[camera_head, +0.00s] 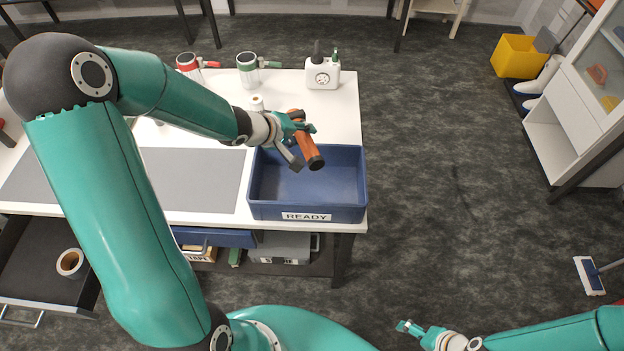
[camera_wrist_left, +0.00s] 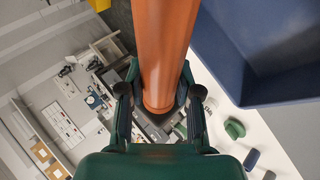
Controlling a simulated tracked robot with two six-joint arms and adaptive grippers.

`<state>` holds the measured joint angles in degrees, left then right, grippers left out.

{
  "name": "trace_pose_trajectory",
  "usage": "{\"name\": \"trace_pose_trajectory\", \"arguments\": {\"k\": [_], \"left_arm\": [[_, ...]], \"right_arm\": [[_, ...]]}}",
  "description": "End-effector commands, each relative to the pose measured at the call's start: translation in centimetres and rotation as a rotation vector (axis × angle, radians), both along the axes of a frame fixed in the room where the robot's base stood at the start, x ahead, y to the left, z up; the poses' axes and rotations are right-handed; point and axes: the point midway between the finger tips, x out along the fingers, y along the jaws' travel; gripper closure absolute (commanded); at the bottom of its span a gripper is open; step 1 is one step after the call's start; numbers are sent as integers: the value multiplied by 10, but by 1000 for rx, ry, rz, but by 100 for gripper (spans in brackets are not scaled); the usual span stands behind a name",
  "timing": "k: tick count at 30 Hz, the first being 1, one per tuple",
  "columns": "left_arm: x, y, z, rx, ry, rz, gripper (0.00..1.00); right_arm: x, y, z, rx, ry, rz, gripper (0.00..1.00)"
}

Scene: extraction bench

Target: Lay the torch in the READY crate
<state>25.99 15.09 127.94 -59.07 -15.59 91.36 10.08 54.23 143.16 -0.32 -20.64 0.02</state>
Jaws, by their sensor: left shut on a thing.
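The torch (camera_head: 309,150) is orange with a dark end. In the left wrist view the torch (camera_wrist_left: 165,45) runs up from between the fingers, and the crate's blue wall (camera_wrist_left: 225,60) shows at the upper right. The crate looks empty where its inside shows. My right gripper (camera_head: 410,328) is at the bottom of the head view, away from the bench; its fingers are too small to read.
The crate stands at the right end of the white bench (camera_head: 210,205), beside a grey mat (camera_head: 195,178). A white canister (camera_head: 322,74) and two jars with red (camera_head: 188,63) and green (camera_head: 247,70) parts stand behind. An open drawer (camera_head: 45,265) is at lower left.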

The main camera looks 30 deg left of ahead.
Motion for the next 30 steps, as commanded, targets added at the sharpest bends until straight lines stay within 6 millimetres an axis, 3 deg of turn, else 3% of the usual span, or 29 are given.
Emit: {"name": "trace_pose_trajectory", "arguments": {"k": [1,4,12,30], "left_arm": [[2,-3,-20,-1,2,-6,100],[4,-6,-49,-2,3,-13,100],[6,-9,-113,-2,4,-20,100],[7,-10,-178,0,-1,-22,100]], "right_arm": [[0,0,-14,0,1,-1,19],[-1,0,-33,0,1,-1,19],[0,0,-52,0,1,-1,19],[0,0,-53,0,0,-1,19]]}}
